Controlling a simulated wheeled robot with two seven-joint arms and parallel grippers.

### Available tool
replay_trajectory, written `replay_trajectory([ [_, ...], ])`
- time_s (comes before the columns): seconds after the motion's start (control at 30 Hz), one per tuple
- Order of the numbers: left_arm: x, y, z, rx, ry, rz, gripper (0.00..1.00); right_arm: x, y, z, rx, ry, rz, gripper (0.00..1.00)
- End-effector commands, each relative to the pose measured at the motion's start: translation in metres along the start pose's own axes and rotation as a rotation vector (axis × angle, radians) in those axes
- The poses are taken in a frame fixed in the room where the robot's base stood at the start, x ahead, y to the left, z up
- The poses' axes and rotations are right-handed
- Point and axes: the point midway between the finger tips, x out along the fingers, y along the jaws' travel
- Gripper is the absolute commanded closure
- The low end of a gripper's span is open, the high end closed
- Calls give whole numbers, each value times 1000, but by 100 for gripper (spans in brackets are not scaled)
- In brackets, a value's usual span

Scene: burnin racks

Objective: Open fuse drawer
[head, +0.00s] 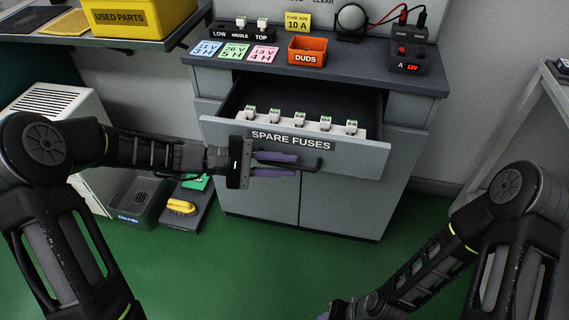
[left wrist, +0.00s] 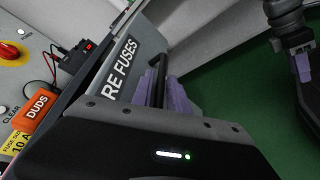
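The fuse drawer, labelled SPARE FUSES (head: 215,128), stands pulled out from the grey cabinet. Its inside shows, with several white fuses (head: 300,119) in a row. A dark bar handle (head: 318,166) runs across the drawer front. My left gripper (head: 276,165) is at this handle, its purple fingers close on either side of the bar. The left wrist view shows the handle (left wrist: 161,75) between the fingers, by the drawer front (left wrist: 146,45). My right gripper (left wrist: 303,68) hangs low, away from the drawer; its tips are mostly cut off in the head view.
The cabinet top (head: 375,70) holds an orange DUDS bin (head: 307,51), coloured cards and a 12V power unit (head: 410,61). A yellow USED PARTS bin (head: 130,17) sits on the left shelf. A white bench stands right. The green floor (head: 270,260) before the cabinet is clear.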

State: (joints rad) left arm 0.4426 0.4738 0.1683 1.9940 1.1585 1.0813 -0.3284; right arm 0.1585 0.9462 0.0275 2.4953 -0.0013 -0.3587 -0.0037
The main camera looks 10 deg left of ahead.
Motion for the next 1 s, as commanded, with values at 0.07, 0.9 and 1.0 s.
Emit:
replay_trajectory([
  [0.07,-6,1,-1,0,3,1,80,-1,0,0,0,0,0,64],
  [0.9,-77,0,0,0,2,0,80,-4,-2,0,0,0,0,64],
  [1.0,-76,0,0,0,2,0,80,-4,-2,0,0,0,0,64],
])
